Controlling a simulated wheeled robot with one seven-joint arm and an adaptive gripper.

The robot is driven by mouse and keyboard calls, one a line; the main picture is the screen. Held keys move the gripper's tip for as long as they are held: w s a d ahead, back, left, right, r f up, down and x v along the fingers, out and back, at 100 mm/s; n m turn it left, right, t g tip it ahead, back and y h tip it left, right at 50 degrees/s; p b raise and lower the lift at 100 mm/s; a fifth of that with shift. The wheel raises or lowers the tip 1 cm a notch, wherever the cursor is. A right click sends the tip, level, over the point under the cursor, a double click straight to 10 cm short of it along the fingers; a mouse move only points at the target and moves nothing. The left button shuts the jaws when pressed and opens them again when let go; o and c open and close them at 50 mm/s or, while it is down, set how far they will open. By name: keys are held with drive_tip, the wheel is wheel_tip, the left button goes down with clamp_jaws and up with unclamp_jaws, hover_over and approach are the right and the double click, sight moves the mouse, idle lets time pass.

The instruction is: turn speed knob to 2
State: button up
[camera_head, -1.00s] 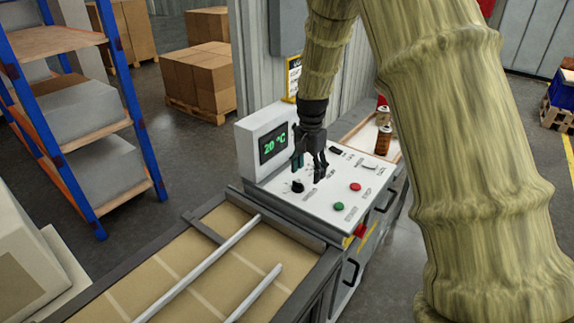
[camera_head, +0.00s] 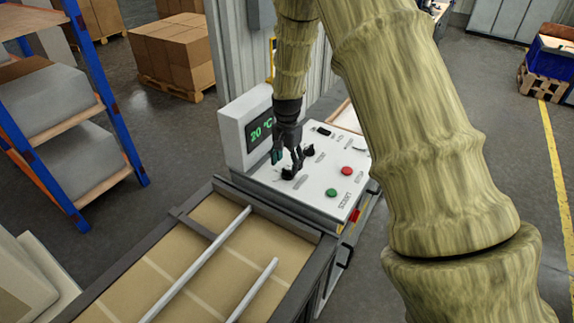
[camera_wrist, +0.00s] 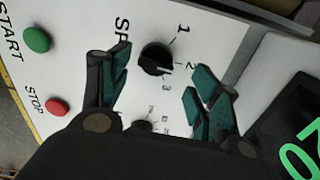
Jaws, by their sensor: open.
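The speed knob (camera_wrist: 155,58) is black and round on the white panel, beside printed letters starting "SP" and the numbers 1, 2 and 3. A pale mark on its rim seems to point between 2 and 3, but I cannot tell exactly. My gripper is open, pointing down, with one finger on each side of the knob in the wrist view (camera_wrist: 162,62). I cannot tell whether the fingers touch it.
A second black knob (camera_wrist: 142,127) lies close by, partly hidden by my gripper. A green START button (camera_wrist: 37,40) and a red STOP button (camera_wrist: 57,106) are on the same panel. A raised display (camera_head: 260,133) reading 20 °C stands just left of my gripper.

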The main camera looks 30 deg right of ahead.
sight(288, 173)
drive_tip(key=shift+w+f, duration=0.1)
drive_tip(key=shift+f, duration=0.35)
drive_tip(key=shift+s+f, duration=0.2)
drive_tip(key=shift+f, duration=0.05)
drive_tip(key=shift+s+d+f+p, duration=0.1)
drive_tip(key=shift+s+f+p, duration=0.05)
drive_tip(key=shift+s+p, duration=0.25)
drive_tip(key=shift+w+f, duration=0.35)
drive_tip(key=shift+f, duration=0.15)
drive_tip(key=shift+s+r, duration=0.25)
drive_tip(key=shift+s, duration=0.05)
drive_tip(key=c, duration=0.6)
drive_tip(key=shift+w, duration=0.1)
drive_tip(key=c, duration=0.5)
drive_tip(key=shift+f, duration=0.1)
